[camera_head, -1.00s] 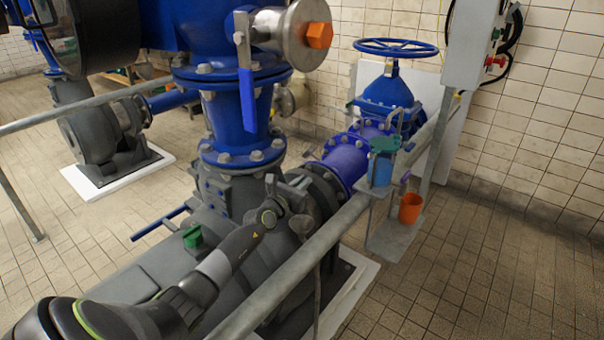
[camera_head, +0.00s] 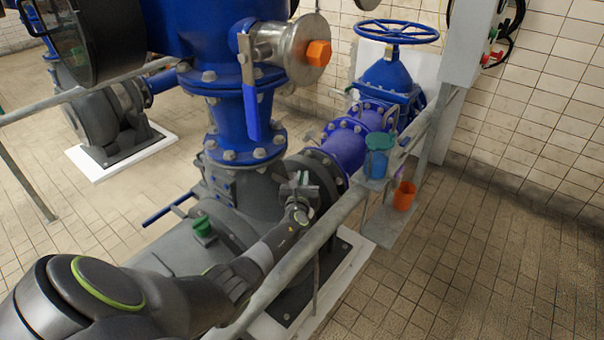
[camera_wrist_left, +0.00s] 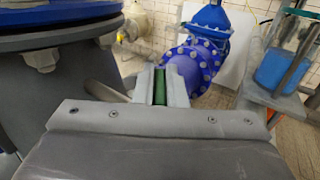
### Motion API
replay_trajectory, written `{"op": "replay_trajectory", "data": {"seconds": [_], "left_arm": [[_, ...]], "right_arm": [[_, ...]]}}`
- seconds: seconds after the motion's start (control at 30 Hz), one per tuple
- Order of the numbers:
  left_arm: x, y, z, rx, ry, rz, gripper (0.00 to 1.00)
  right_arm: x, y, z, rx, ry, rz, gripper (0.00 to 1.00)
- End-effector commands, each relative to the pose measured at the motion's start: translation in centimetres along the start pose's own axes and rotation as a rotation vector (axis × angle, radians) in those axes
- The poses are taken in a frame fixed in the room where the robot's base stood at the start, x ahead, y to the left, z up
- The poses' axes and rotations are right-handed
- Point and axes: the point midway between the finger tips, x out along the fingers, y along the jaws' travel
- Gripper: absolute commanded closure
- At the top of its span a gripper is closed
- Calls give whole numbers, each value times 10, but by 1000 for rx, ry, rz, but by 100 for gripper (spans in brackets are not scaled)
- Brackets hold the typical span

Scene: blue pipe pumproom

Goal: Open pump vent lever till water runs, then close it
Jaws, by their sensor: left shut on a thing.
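My left gripper (camera_head: 301,186) reaches in from the lower left to the upper side of the grey pump casing (camera_head: 262,198), beside the blue pipe. It is shut on a small green-gripped lever, taken as the pump vent lever. In the left wrist view the green grip of the vent lever (camera_wrist_left: 160,88) shows as a narrow upright strip between the two pale fingers. The rest of the lever and the vent outlet are hidden by the gripper. I see no running water. My right gripper is not in view.
A galvanized rail (camera_head: 300,258) runs diagonally close beside my left arm. A blue-handled valve lever (camera_head: 250,112) hangs above. Tiled floor at right is clear.

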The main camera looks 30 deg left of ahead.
Motion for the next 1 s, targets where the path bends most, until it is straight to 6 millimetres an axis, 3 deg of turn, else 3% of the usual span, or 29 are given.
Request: {"op": "replay_trajectory", "data": {"seconds": [0.33, 0.83, 0.87, 1.0], "left_arm": [[1, -1, 3, -1, -5, 130, 100], [1, 0, 3, 0, -3, 148, 100], [1, 0, 3, 0, -3, 148, 88], [1, 0, 2, 1, -2, 147, 70]], "right_arm": [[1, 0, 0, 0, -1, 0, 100], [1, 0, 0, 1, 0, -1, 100], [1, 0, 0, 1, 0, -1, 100], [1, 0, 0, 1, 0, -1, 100]]}}
